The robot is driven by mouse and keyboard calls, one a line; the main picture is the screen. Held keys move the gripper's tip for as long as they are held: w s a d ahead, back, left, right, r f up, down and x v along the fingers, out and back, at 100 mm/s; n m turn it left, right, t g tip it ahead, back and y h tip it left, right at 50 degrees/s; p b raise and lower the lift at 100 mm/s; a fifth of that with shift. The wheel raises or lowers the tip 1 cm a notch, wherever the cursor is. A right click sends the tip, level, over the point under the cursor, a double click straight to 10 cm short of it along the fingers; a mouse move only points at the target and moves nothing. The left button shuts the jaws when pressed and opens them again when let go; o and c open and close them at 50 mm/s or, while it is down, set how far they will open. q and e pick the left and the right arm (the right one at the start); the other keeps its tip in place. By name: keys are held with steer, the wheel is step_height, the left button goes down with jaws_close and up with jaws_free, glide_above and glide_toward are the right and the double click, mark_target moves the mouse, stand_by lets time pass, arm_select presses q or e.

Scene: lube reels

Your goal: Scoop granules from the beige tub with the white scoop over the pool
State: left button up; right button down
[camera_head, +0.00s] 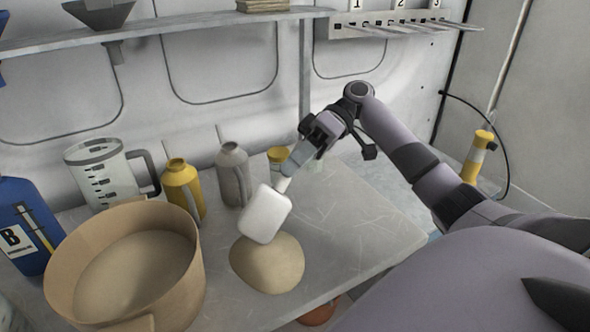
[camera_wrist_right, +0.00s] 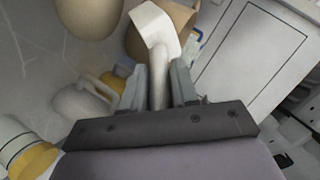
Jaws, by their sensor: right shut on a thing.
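The beige tub (camera_head: 190,262) stands at the front left of the bench in the head view, with beige granules (camera_head: 130,272) inside. The pool (camera_head: 268,264) is a flat, rounded beige patch on the bench to the right of the tub. My right gripper (camera_head: 300,160) is shut on the handle of the white scoop (camera_head: 265,214). The scoop's head hangs tilted, overlapping the pool's back edge in the head view; its height above the pool is unclear. In the right wrist view the scoop (camera_wrist_right: 154,30) extends from between the fingers (camera_wrist_right: 158,85). My left gripper is not seen.
Behind the tub stand a clear measuring jug (camera_head: 100,172), a yellow bottle (camera_head: 182,188) and a grey bottle (camera_head: 233,174). A blue container marked B (camera_head: 25,228) is at the far left. A shelf (camera_head: 200,25) spans the back wall. The bench's right side (camera_head: 370,225) is clear.

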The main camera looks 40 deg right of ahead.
steer(key=shift+w+d+f+m+g+y, duration=0.25)
steer(key=shift+w+d+f+m+y, duration=0.1)
steer(key=shift+w, duration=0.1)
steer(key=shift+w+d+f+m+g+y, duration=0.25)
steer(key=shift+w+d+m+y, duration=0.1)
steer(key=shift+w, duration=0.1)
steer(key=shift+a+r, duration=0.1)
stand_by(1.8)
